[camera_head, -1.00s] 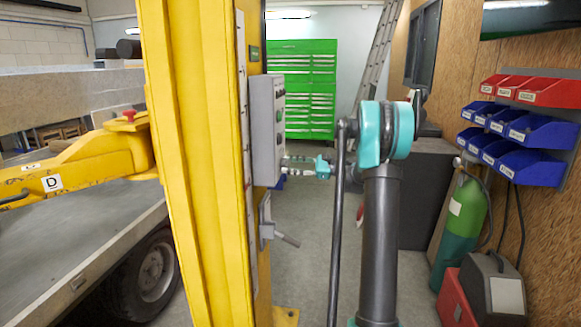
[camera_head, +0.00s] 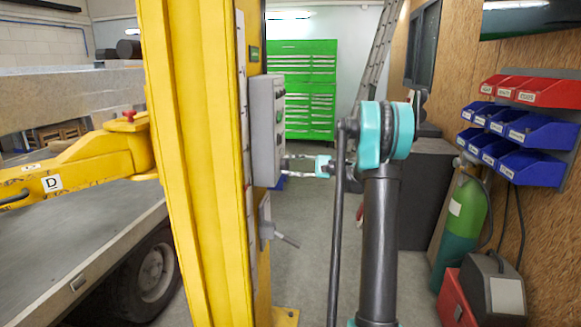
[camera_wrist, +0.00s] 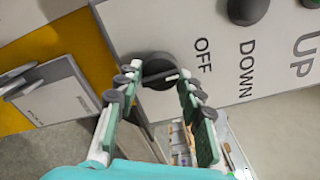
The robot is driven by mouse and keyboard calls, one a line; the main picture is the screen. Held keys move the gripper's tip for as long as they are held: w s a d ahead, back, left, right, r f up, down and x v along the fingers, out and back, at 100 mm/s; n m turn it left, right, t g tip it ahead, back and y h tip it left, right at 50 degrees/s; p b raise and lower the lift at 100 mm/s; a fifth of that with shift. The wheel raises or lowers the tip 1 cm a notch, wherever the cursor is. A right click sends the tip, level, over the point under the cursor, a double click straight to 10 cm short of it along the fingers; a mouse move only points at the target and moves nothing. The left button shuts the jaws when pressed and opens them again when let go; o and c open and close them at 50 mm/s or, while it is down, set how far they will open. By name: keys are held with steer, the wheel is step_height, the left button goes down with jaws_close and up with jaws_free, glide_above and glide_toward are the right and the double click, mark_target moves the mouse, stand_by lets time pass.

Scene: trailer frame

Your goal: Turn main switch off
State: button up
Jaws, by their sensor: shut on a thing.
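The main switch is a dark round knob (camera_wrist: 155,68) with a pale pointer line, on the face of a grey control box. OFF is printed beside it in the wrist view. The box (camera_head: 267,128) is fixed to the yellow post. My gripper (camera_wrist: 160,72) is shut on the knob, one finger on each side in the wrist view. In the head view my gripper (camera_head: 298,164) reaches the lower part of the box from the right. The knob is not visible there.
UP and DOWN labels and dark buttons (camera_wrist: 247,8) share the panel with the knob. A grey lever (camera_head: 283,237) juts from the yellow post (camera_head: 190,180) below the box. A green cabinet (camera_head: 308,90) stands behind. Blue bins (camera_head: 540,165) hang on the right wall.

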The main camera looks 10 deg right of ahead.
steer(key=shift+f, duration=0.1)
steer(key=o, duration=1.2)
steer(key=shift+c, duration=0.2)
steer(key=shift+d, duration=0.1)
steer(key=v, duration=1.2)
